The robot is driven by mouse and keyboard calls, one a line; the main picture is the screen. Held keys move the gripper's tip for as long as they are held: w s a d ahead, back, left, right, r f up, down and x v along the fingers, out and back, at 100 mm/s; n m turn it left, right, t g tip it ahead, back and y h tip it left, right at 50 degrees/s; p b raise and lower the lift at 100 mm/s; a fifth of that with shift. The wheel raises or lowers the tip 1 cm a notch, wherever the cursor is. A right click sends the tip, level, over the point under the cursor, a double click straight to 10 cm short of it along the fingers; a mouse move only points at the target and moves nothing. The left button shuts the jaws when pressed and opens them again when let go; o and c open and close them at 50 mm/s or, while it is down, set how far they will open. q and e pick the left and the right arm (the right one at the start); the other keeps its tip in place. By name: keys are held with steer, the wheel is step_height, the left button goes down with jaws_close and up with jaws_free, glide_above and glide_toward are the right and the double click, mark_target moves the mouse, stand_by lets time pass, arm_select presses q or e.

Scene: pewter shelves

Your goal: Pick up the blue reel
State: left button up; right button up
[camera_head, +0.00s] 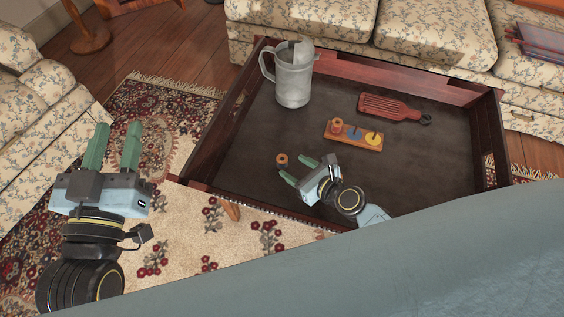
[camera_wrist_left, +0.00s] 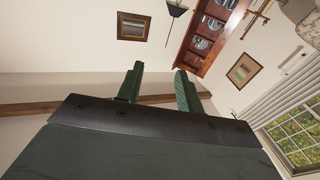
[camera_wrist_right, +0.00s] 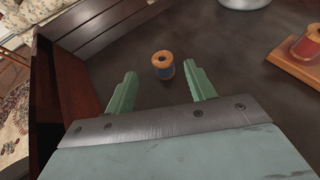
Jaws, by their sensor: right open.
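The blue reel (camera_wrist_right: 162,68), a small spool with wooden ends and a dark blue band, stands upright on the dark tabletop in the right wrist view. It also shows in the head view (camera_head: 282,160), just beyond the fingertips of my right gripper (camera_head: 306,167). My right gripper is open and empty. In its wrist view the reel appears between and beyond the two fingers, apart from both. My left gripper (camera_head: 118,124) is open and empty, raised over the rug at the left, with its fingers pointing up and away from the table.
The table (camera_head: 205,152) has raised wooden sides.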

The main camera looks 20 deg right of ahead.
mark_target(281, 158)
steer(key=shift+b+x, duration=0.35)
steer(key=shift+x, duration=0.85)
steer(key=b+x, duration=0.2)
steer(key=x, duration=0.1)
steer(key=shift+w+d+f, duration=0.1)
steer(key=shift+w+f, duration=0.1)
steer(key=shift+f, duration=0.2)
steer(key=shift+w+a+f, duration=0.1)
steer(key=shift+w+a, duration=0.15)
steer(key=shift+w, duration=0.2)
arm_select(q)
steer(key=s+r+t+h, duration=0.1)
steer(key=s+r+t, duration=0.2)
steer(key=r+t, duration=0.3)
steer(key=shift+r+h, duration=0.3)
steer(key=shift+h, duration=0.1)
arm_select(e)
steer(key=c, duration=1)
arm_select(q)
steer(key=shift+w, duration=0.1)
arm_select(e)
steer(key=shift+c, duration=0.2)
